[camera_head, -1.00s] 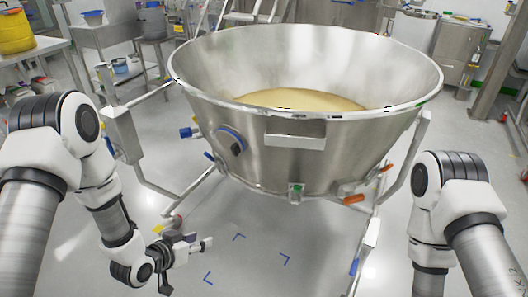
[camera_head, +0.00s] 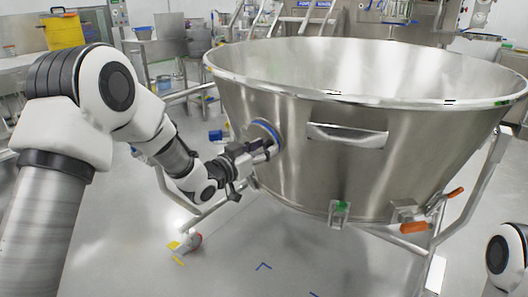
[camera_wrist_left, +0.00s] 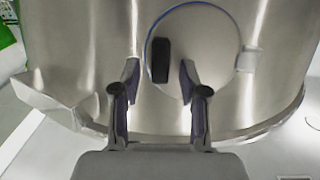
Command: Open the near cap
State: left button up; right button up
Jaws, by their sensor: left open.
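The near cap (camera_head: 262,129) is a round metal disc with a blue rim on the side of the big steel bowl (camera_head: 330,170). In the left wrist view the cap (camera_wrist_left: 212,52) looks closed against the wall, with an upright black handle (camera_wrist_left: 161,60) on its left part and a small latch or hinge at its right edge. My left gripper (camera_head: 268,150) is open at the cap, and covers part of it in the head view. In the wrist view its two fingertips (camera_wrist_left: 160,76) stand either side of the handle's lower end. Contact cannot be told. My right gripper is out of view.
The bowl stands on a tubular frame with orange-handled clamps (camera_head: 413,227). A bracket (camera_head: 346,135) sticks out right of the cap. A yellow bucket (camera_head: 62,30) stands on a bench behind. Floor below the left arm is mostly clear.

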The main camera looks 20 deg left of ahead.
pick_arm(q)
jog(key=shift+w, duration=0.15)
jog(key=shift+c, duration=0.4)
grip_shut()
